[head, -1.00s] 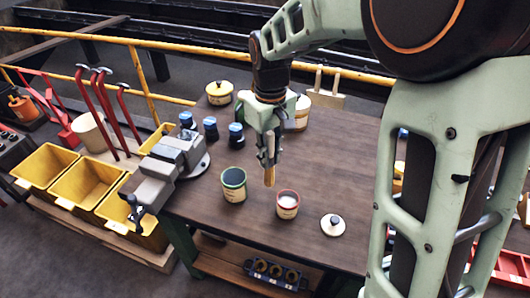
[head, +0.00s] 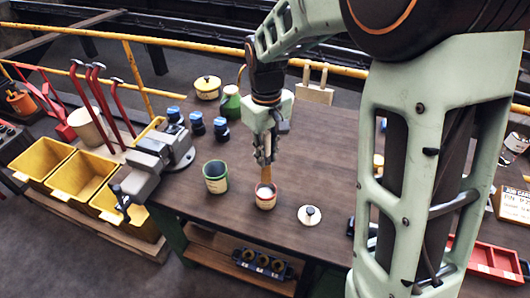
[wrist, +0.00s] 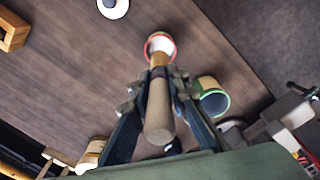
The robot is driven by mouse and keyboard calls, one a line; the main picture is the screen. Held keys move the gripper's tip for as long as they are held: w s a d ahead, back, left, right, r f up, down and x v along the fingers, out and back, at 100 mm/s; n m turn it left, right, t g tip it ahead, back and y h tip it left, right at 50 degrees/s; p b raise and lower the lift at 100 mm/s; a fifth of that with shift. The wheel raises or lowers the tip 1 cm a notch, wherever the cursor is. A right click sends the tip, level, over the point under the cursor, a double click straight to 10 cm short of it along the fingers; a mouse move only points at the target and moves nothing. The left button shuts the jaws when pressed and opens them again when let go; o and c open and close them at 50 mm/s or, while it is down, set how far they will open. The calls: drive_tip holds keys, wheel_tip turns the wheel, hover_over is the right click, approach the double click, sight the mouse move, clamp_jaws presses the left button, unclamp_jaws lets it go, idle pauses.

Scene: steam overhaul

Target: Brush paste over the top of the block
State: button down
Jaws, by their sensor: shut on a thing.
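My gripper (head: 264,156) is shut on a brush with a wooden handle (wrist: 159,112), held upright. The brush's lower part (head: 266,184) is at the mouth of the small red-rimmed pot (head: 264,202); I cannot tell how deep it reaches. The pot's pale contents show in the wrist view (wrist: 160,43). A grey vice (head: 160,155) stands at the bench's left edge. I cannot clearly single out the block; something grey may sit at the vice jaws.
A green-rimmed pot (head: 216,178) stands left of the red-rimmed one, and a white lid (head: 309,216) lies to its right. Blue-capped jars (head: 197,123) stand behind the vice. A yellow-lidded pot (head: 207,87) is at the back. The bench's right middle is clear.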

sight(266, 171)
drive_tip(key=shift+f+b, duration=2)
drive_tip(key=shift+f, duration=0.9)
drive_tip(key=shift+f+b, duration=0.4)
drive_tip(key=shift+f, duration=0.15)
drive_tip(key=shift+r, duration=0.15)
drive_tip(key=shift+r+p, duration=2.6)
drive_tip(key=shift+r, duration=0.85)
drive_tip(key=shift+f, duration=0.1)
drive_tip(key=d+f+m, duration=0.3)
drive_tip(key=d, duration=0.3)
drive_tip(key=d+f+m, duration=0.3)
drive_tip(key=d+m, duration=0.1)
drive_tip(key=d, duration=0.2)
drive_tip(key=shift+w+d+f, duration=0.25)
drive_tip(key=shift+d, duration=0.15)
